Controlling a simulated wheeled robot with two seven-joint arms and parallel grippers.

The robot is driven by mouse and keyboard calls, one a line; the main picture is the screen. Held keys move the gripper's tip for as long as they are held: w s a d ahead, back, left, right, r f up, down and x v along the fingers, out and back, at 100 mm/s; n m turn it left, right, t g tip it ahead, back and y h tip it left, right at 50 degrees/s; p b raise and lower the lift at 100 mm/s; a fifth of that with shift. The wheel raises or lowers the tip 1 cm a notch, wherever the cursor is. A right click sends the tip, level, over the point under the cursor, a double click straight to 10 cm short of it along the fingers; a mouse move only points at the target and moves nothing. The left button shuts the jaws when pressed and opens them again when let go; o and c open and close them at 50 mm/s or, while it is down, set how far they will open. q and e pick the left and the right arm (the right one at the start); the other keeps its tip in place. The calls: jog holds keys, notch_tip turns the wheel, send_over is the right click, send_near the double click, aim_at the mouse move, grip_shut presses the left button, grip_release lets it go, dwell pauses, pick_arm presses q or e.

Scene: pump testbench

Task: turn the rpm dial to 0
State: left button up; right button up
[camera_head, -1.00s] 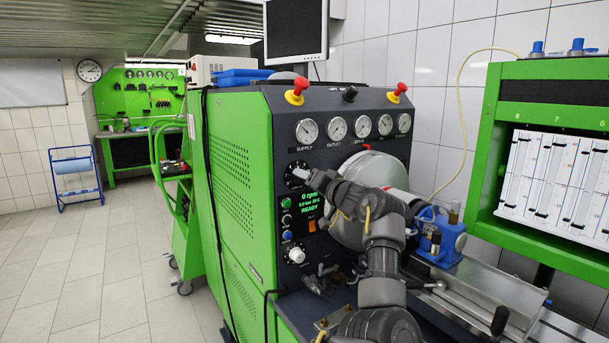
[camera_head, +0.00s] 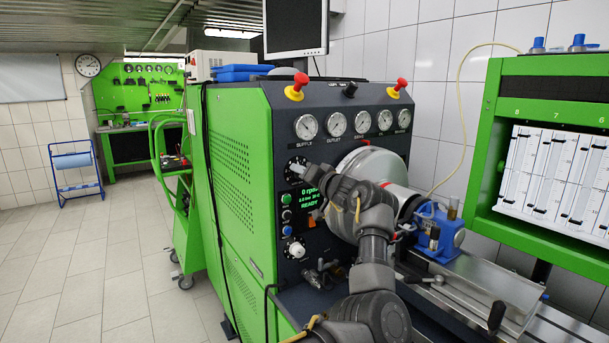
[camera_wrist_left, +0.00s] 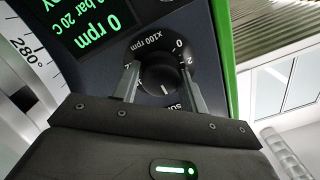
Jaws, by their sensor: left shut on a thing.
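The rpm dial (camera_wrist_left: 165,78) is a round black knob on the dark panel, marked "x100 rpm", with 0 and 2 readable on its scale. A short white line shows on the knob; its exact reading is hard to tell. In the head view the dial (camera_head: 293,164) sits below the gauges, partly hidden by my gripper. My left gripper (camera_wrist_left: 160,75) has one finger on each side of the knob and is shut on it; it also shows in the head view (camera_head: 310,170). The display (camera_head: 309,196) reads 0 rpm and READY. My right gripper is not in view.
Several round gauges (camera_head: 336,123) and red-topped buttons (camera_head: 295,86) are above the dial. A pale knob (camera_head: 296,250) is lower on the panel. A large metal disc (camera_head: 372,162) and a blue pump (camera_head: 437,232) stand to the right.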

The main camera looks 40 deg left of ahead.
pick_arm(q)
jog(key=n, duration=0.7)
jog(key=shift+n+b, duration=0.3)
jog(key=shift+b, duration=0.05)
jog(key=n+b, duration=0.1)
jog(key=n, duration=0.3)
jog(key=shift+s+f+n+b, duration=0.1)
jog(key=shift+n+b, duration=0.2)
jog(key=n+b, duration=0.2)
jog(key=n, duration=0.2)
jog(key=shift+t, duration=0.3)
jog(key=n+b, duration=0.1)
jog(key=n, duration=0.1)
jog(key=shift+n, duration=0.4)
jog(key=shift+n+b, duration=0.5)
jog(key=shift+n, duration=0.9)
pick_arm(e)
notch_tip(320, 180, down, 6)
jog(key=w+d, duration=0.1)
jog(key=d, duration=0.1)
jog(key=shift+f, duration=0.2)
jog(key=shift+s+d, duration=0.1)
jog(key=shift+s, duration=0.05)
